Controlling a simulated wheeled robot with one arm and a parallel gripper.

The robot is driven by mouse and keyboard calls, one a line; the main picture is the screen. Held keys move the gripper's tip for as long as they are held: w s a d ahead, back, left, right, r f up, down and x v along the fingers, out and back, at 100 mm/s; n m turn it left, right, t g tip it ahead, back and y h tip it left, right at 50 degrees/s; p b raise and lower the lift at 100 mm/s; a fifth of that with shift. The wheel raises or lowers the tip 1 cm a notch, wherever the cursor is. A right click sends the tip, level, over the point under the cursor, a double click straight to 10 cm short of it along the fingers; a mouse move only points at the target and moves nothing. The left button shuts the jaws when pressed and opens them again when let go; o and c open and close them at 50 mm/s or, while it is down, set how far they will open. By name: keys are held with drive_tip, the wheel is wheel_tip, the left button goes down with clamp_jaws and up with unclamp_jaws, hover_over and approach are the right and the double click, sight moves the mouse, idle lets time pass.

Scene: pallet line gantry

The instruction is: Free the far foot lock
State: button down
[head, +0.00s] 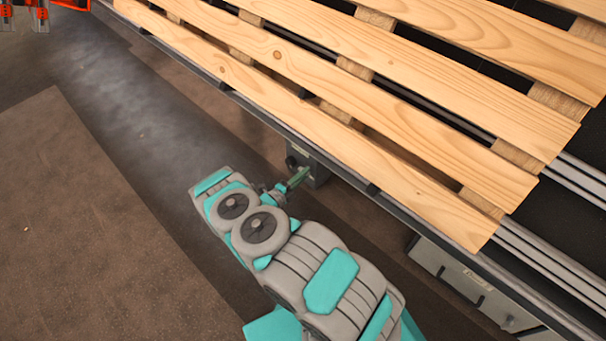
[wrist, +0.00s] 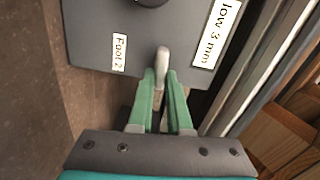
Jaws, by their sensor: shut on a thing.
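A small pale lever (wrist: 162,55) stands out at the plate's lower edge. My gripper (wrist: 162,78) has its green fingers closed on this lever. In the head view my gripper (head: 298,180) reaches a dark box (head: 319,173) under the conveyor's near edge. The lever itself is too small to make out there.
A wooden pallet (head: 390,115) lies on the conveyor above the box, its edge close to my gripper. A second grey box (head: 465,284) hangs under the rail (head: 535,275) at the lower right. Orange equipment (head: 41,8) stands at the top left. The floor at left is clear.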

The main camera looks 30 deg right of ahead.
drive_tip(key=shift+m, duration=0.6)
drive_tip(key=shift+f, duration=0.1)
drive_tip(key=c, duration=0.9)
unclamp_jaws()
drive_tip(key=shift+o, duration=0.2)
drive_tip(key=v, duration=0.7)
drive_tip(key=shift+s+a, duration=0.15)
drive_tip(key=shift+a, duration=0.2)
